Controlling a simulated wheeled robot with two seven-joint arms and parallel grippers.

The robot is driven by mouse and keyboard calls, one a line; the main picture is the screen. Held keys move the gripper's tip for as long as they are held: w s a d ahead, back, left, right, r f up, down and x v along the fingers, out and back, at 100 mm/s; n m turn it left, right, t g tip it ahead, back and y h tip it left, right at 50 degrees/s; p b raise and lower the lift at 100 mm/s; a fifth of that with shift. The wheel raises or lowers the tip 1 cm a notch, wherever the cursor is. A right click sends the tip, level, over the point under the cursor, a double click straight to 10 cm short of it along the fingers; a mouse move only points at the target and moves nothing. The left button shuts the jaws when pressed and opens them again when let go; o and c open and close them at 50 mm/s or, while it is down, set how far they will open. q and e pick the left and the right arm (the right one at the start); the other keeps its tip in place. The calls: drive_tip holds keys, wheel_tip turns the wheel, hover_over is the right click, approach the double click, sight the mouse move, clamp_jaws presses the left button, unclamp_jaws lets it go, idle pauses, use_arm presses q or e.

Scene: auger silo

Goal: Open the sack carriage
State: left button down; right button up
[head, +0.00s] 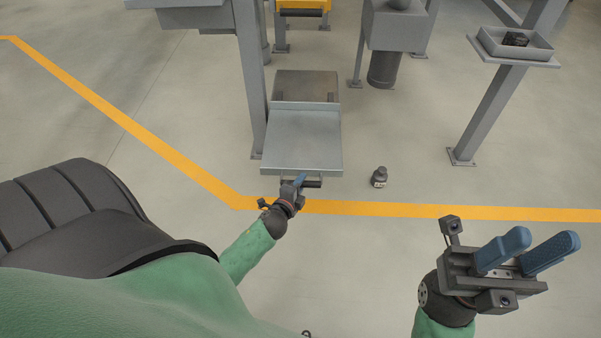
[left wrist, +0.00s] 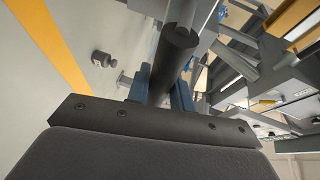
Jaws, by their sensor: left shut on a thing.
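The sack carriage (head: 302,138) is a flat grey platform low over the floor, in the middle of the head view. Its dark bar handle (head: 313,182) is at the near edge. My left gripper (head: 300,181) is at this handle and shut on it. In the left wrist view the dark round bar (left wrist: 174,60) runs between the blue fingers of the gripper (left wrist: 165,92). My right gripper (head: 526,252) is at the lower right of the head view, its two blue fingers apart and nothing between them.
A small dark object (head: 379,177) stands on the floor right of the carriage; it also shows in the left wrist view (left wrist: 102,59). A grey post (head: 250,75) rises left of the carriage. A slanted post (head: 490,110) carries a tray (head: 490,42). A yellow line (head: 420,210) crosses open floor.

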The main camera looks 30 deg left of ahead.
use_arm(q)
drive_tip(key=shift+f, duration=0.1)
drive_tip(key=c, duration=1.2)
unclamp_jaws()
drive_tip(key=shift+c, duration=0.2)
drive_tip(key=p+v, duration=0.1)
drive_tip(key=v, duration=0.6)
drive_tip(key=shift+s+p, duration=0.3)
drive_tip(key=shift+s, duration=0.1)
